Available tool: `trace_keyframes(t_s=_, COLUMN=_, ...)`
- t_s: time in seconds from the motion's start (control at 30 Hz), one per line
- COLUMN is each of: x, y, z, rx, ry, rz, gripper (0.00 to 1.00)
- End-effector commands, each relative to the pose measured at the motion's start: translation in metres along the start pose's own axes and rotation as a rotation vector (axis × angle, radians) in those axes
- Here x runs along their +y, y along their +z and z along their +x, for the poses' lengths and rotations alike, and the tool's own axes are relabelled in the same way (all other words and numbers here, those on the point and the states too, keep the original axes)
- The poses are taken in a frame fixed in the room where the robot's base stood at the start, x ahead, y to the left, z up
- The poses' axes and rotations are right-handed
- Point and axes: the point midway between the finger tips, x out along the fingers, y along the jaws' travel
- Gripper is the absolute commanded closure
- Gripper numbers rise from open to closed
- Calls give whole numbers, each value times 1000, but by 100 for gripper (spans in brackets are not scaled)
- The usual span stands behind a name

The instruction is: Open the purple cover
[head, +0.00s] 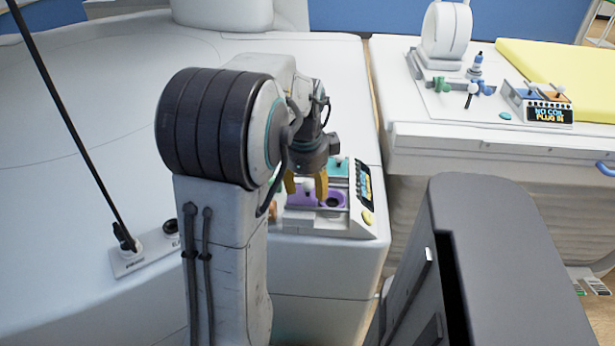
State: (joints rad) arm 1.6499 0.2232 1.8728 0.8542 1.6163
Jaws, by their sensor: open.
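The purple cover (300,199) is on a small white control panel (345,228) at the corner of the large white machine. A pale knob or handle (308,186) shows by it, and a dark round opening ringed in purple (331,201) lies just to its right. My gripper (306,192) has yellow fingers and points down over the purple area, one finger on each side of the pale knob. The fingers are apart. I cannot tell whether they touch the knob or the cover. My arm hides the panel's left part.
A teal cover (338,167) and a tilted display (363,185) with a yellow button (367,217) are on the same panel. A second panel (540,103) reading "NO COIL PLUG IN" and a yellow mat (565,65) are on the table at right. A black pole (75,120) rises at left.

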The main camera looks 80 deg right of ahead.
Motion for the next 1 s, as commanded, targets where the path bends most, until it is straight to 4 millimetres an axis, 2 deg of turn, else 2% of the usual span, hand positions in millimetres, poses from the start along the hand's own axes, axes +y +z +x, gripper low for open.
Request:
trace_keyframes(t_s=0.17, x=-1, y=0, z=-15, rx=0, ry=-5, rz=0, gripper=49)
trace_keyframes(t_s=0.5, x=-1, y=0, z=-72, rx=0, ry=-5, rz=0, gripper=49)
trace_keyframes(t_s=0.7, x=-1, y=0, z=-99, rx=0, ry=-4, rz=0, gripper=49)
trace_keyframes(t_s=1.0, x=0, y=0, z=-118, rx=0, ry=-1, rz=0, gripper=49)
